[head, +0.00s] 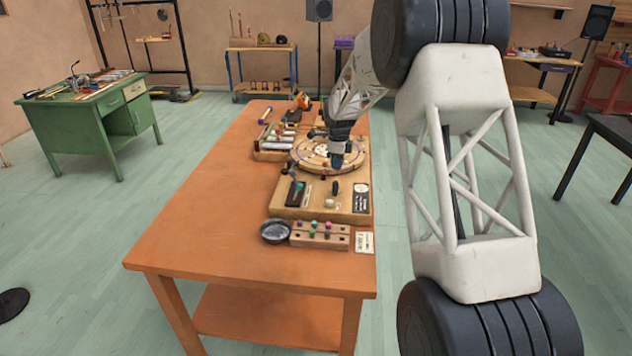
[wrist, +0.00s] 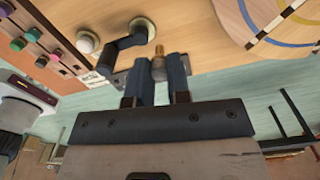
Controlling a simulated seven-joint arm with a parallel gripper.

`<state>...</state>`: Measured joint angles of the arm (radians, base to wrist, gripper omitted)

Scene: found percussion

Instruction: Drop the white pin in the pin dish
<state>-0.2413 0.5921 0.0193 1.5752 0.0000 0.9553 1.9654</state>
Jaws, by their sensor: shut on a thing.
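The pin dish (head: 276,231) is a dark round bowl at the table's near end, left of the wooden pin rack (head: 319,240). The rack's coloured pins show at the upper left in the wrist view, including a green pin (wrist: 33,34). My gripper (head: 338,160) is above the boards, well beyond the dish. In the wrist view my gripper (wrist: 160,72) is shut on a small grey-brown piece with a brass tip (wrist: 158,62). I cannot tell whether this is the white pin. A white knob (wrist: 88,42) stands on the board, apart from my fingers.
A dark crank (wrist: 125,43) on a round metal base stands close beside my fingers.

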